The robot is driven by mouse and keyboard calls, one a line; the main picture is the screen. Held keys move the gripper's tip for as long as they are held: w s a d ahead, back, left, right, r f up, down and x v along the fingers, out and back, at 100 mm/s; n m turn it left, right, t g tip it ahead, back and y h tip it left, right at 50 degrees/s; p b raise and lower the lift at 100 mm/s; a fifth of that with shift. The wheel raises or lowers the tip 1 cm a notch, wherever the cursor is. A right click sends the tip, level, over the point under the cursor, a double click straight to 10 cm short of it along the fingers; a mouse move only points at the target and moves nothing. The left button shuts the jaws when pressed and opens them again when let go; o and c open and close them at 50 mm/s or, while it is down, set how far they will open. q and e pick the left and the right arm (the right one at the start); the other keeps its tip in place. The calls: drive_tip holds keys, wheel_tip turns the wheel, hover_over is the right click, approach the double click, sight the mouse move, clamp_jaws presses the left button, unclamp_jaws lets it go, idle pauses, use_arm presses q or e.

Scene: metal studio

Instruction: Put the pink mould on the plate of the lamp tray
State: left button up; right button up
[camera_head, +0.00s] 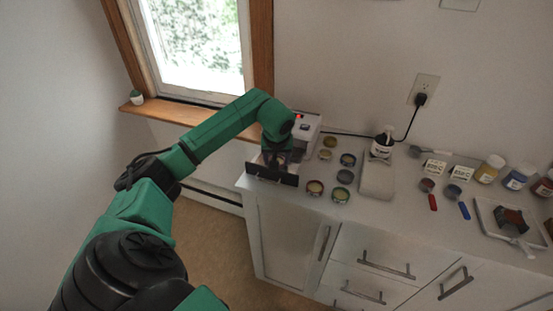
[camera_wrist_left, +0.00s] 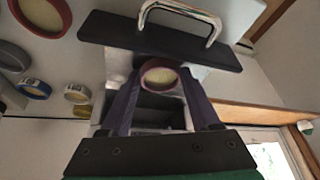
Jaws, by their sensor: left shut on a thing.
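The pink mould (camera_wrist_left: 160,75), a small round cup with a pale yellow filling, is between the fingertips of my left gripper (camera_wrist_left: 160,78), which is shut on it. The lamp tray's dark front panel (camera_wrist_left: 160,42) with its silver handle lies just beyond the mould. A shiny metal surface of the tray (camera_wrist_left: 118,66) shows beside the fingers. I cannot tell whether the mould touches the plate. In the head view my left gripper (camera_head: 275,158) is over the pulled-out lamp tray (camera_head: 271,176), in front of the white lamp (camera_head: 307,131); the mould is mostly hidden there. My right gripper is out of view.
Several round moulds (camera_head: 345,177) stand right of the lamp, close to the tray. A grey pad (camera_head: 377,181), a dark-labelled bottle (camera_head: 382,143), red and blue spoons (camera_head: 462,207) and a white tray (camera_head: 487,222) lie farther right. A cord (camera_head: 350,134) runs along the wall.

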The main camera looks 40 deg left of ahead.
use_arm(q)
drive_tip(key=o, duration=1.4)
drive_tip(key=shift+o, duration=0.2)
drive_tip(key=v, duration=1.2)
